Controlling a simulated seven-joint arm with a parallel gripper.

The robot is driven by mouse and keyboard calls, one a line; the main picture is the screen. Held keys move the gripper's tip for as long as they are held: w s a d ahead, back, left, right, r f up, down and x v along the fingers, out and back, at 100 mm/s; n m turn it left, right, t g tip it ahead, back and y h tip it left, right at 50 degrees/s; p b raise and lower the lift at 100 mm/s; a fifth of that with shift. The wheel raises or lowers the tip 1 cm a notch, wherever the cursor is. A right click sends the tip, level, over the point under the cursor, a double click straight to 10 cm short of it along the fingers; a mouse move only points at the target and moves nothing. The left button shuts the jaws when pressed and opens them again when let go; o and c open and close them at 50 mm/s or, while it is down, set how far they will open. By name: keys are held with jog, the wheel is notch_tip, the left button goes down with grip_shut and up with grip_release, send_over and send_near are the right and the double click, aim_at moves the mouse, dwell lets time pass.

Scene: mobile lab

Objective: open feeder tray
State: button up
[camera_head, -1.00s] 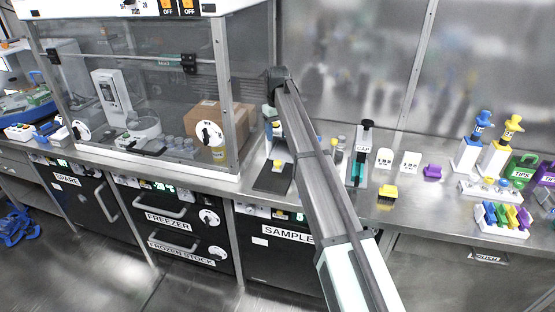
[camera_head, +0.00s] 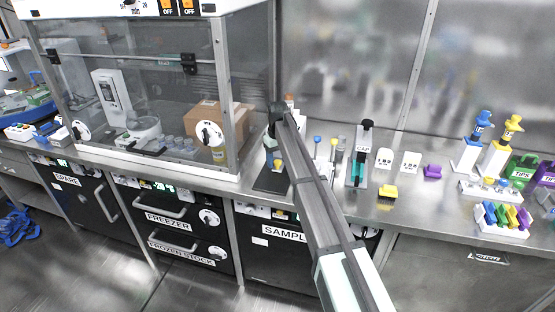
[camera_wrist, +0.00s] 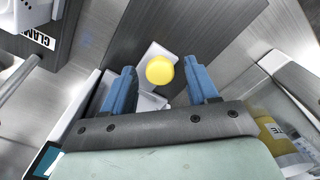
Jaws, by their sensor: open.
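A dark flat plate (camera_head: 270,181) lies on the bench right of the glass enclosure; I take it for the feeder tray, though no label on it is readable. A yellow round knob (camera_head: 278,163) on a pale block stands on it. In the wrist view the yellow knob (camera_wrist: 160,70) sits between the two blue fingertips of my gripper (camera_wrist: 158,68). The fingers are open, with a visible gap on each side of the knob. In the head view my own arm hides part of the plate and most of the gripper.
The glass enclosure (camera_head: 225,110) stands close on the left. A capping stand (camera_head: 361,158), white labelled pieces and a yellow block (camera_head: 387,192) stand to the right. In the wrist view a yellow-labelled bottle (camera_wrist: 275,135) is near the right finger. The bench front is clear.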

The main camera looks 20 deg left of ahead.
jog(key=shift+c, duration=0.4)
grip_shut()
